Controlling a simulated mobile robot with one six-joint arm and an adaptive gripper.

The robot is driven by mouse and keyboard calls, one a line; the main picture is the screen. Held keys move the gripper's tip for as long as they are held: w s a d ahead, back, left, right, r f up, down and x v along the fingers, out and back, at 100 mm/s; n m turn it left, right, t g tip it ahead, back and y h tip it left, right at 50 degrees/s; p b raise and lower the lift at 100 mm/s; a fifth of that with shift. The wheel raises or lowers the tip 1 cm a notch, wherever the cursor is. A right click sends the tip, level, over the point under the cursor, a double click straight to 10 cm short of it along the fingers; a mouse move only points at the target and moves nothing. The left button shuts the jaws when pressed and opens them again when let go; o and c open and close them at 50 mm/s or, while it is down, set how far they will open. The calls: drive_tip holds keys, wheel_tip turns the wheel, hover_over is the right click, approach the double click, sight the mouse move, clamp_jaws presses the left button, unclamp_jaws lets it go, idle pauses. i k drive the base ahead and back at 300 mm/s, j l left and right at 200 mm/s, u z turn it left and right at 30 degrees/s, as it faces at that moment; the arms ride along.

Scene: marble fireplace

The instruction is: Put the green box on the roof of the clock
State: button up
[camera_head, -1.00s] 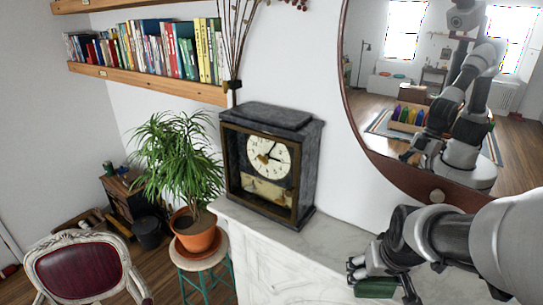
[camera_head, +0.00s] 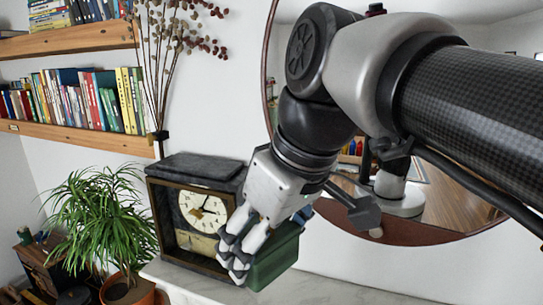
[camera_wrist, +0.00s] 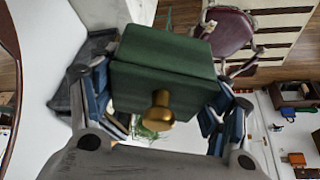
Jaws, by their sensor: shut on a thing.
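The green box (camera_head: 274,258) is held in my gripper (camera_head: 238,240), in front of the right side of the clock and below its roof level in the head view. In the wrist view the green box (camera_wrist: 160,65) fills the upper middle, with a brass knob facing the camera, and the fingers of my gripper (camera_wrist: 160,110) are on both sides of it. The dark stone clock (camera_head: 172,225) stands upright on the mantel with its pale dial to the front. Its flat roof (camera_head: 198,167) is bare. The arm and box hide the clock's lower right part.
The white marble mantel (camera_head: 330,288) is clear to the right of the clock. Dried stems (camera_head: 160,70) rise behind the clock. A wooden bookshelf (camera_head: 75,135) and a potted plant (camera_head: 105,225) are to the left. A round mirror (camera_head: 440,225) hangs behind my arm.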

sight(226, 167)
drive_tip(key=i, duration=0.85)
